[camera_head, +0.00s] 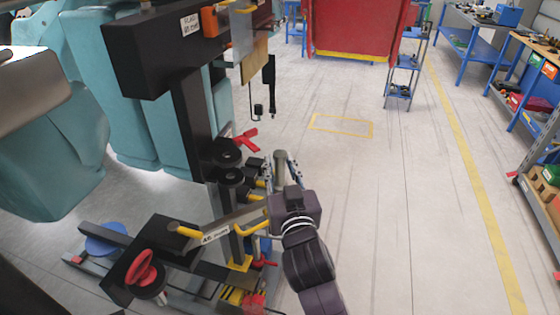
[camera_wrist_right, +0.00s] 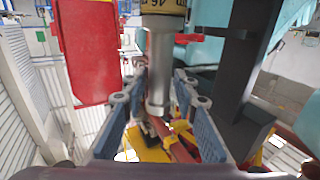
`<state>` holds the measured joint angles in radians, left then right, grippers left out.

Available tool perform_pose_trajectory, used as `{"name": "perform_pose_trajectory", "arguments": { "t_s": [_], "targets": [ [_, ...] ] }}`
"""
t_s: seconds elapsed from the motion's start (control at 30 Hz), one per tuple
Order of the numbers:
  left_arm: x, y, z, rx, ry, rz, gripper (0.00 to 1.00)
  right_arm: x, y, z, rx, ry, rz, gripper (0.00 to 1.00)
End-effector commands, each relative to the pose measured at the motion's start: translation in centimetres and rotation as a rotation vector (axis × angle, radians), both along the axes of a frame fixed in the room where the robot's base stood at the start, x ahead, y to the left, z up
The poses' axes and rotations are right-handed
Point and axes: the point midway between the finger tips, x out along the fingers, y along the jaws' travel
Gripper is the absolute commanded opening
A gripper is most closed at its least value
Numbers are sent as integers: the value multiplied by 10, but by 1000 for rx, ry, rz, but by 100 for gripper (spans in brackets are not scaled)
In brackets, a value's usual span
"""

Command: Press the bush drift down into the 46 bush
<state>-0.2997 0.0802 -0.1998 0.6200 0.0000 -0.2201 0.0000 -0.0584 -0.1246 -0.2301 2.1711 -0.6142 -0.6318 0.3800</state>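The bush drift (camera_wrist_right: 160,65) is a grey metal cylinder, and its upper end (camera_head: 281,157) shows between my right fingers in the head view. A tan ring marked 46 (camera_wrist_right: 165,6), apparently the 46 bush, shows at the drift's far end at the top edge of the right wrist view. I cannot tell how deep the drift sits in it. My right gripper (camera_head: 282,175) has its two blue-padded fingers on either side of the drift, with narrow gaps visible, so it looks open around it. My left gripper is out of view.
A black post (camera_head: 192,120) with an overhanging black arm stands just left of my right gripper. Teal padded seats (camera_head: 130,90) fill the left. A lever (camera_head: 222,230) and a red knob (camera_head: 145,268) are low in front.

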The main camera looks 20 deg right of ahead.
Motion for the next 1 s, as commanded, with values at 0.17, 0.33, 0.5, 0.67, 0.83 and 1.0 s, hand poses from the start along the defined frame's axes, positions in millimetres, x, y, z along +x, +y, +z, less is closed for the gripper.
{"name": "perform_pose_trajectory", "arguments": {
  "t_s": [0.17, 0.33, 0.5, 0.67, 0.83, 1.0],
  "targets": [
    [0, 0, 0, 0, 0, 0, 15, 0, 0, 4, -1, -10, 0, 42],
    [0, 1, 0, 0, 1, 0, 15, 0, 0, 4, -1, -10, 0, 42],
    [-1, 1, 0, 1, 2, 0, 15, 0, -1, 17, -1, -17, -1, 42],
    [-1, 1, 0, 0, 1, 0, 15, 1, 0, 47, 0, -21, 0, 42],
    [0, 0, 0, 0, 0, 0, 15, 0, 0, 80, 3, -18, 1, 42],
    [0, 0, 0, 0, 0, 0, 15, 0, 0, 99, 0, -14, 0, 42]
  ]
}}
